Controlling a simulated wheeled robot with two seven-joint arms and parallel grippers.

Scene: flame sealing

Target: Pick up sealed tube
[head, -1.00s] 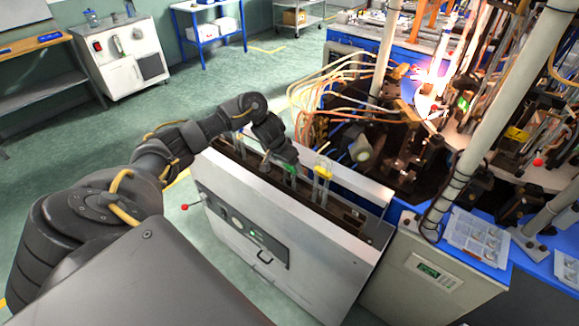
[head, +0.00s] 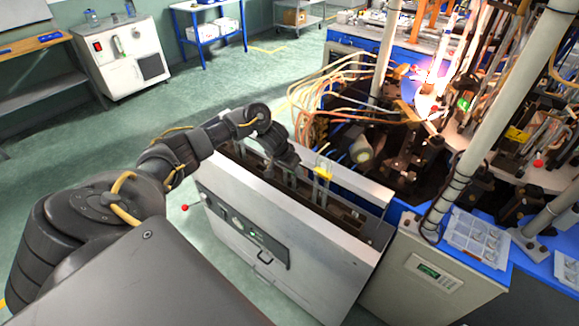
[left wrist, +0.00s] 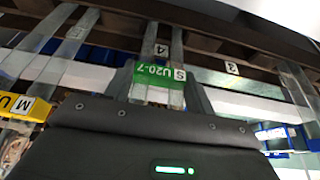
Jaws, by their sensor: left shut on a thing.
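The tube with a green label (left wrist: 160,73) reading "S U20-7" is between the fingers of my left gripper (left wrist: 158,90) in the left wrist view. The gripper is shut on it. In the head view my left gripper (head: 288,162) is over the long open-topped white cabinet (head: 290,233), and the green label is hidden there. A yellow-labelled tube (head: 323,172) stands upright in the cabinet's slot, just right of the gripper. Its yellow label marked "M" (left wrist: 22,106) also shows at the left of the wrist view. My right gripper is out of view.
A machine with a bright flame (head: 430,100) and many orange hoses (head: 335,80) stands behind the cabinet. A pale pole (head: 490,120) rises at the right, near a clear tray (head: 475,240). Green floor (head: 240,80) is open at the back left.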

